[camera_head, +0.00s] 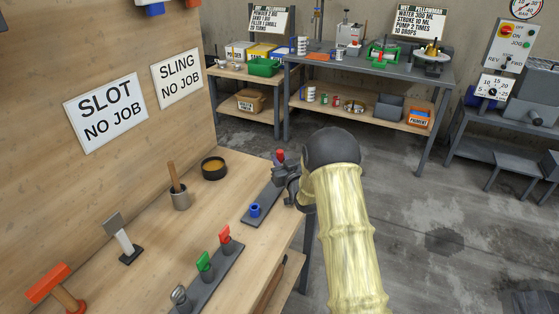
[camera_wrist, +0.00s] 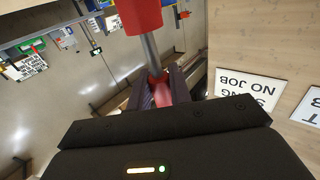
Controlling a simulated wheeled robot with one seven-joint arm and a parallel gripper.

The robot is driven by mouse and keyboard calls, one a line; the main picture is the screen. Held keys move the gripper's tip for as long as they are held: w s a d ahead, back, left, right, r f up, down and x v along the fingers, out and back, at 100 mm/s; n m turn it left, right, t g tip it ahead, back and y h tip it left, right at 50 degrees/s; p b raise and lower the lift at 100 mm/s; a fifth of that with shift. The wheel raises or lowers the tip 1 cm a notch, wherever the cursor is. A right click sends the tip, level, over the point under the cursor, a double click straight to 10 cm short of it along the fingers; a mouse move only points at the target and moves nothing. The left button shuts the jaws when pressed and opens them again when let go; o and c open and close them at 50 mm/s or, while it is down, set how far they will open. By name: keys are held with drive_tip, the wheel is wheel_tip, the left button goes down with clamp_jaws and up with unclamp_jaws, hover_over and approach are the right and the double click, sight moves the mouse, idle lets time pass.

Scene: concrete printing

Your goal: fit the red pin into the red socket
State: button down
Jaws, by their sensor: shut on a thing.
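My gripper (camera_head: 287,181) is shut on the red pin, over the far end of a dark plate (camera_head: 266,201) on the wooden bench. A red end (camera_head: 281,155) shows just above the jaws in the head view. In the wrist view, a red part (camera_wrist: 160,90) of the pin sits between the two fingers (camera_wrist: 163,88). A grey shaft (camera_wrist: 151,50) runs from it to a wider red piece (camera_wrist: 140,14) at the top edge. I cannot tell whether that piece belongs to the pin or is the red socket. A blue socket (camera_head: 255,209) stands on the plate's near end.
A dark rack (camera_head: 213,282) with red, green and grey pieces stands nearer on the bench. A black bowl (camera_head: 214,168), a cup with a wooden handle (camera_head: 180,196), a scraper (camera_head: 122,237) and a red-headed hammer (camera_head: 50,286) stand left. Bare wood lies between.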

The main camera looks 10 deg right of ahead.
idle(0.3)
drive_tip(key=shift+r+p, duration=0.5)
drive_tip(key=shift+r, duration=0.6)
drive_tip(key=shift+f+b, duration=0.15)
drive_tip(key=shift+b, duration=0.3)
idle(0.3)
drive_tip(key=shift+f+b, duration=0.3)
drive_tip(key=shift+f+b, duration=0.8)
drive_tip(key=shift+r, duration=0.15)
drive_tip(key=shift+r+p, duration=0.6)
drive_tip(key=shift+r, duration=0.5)
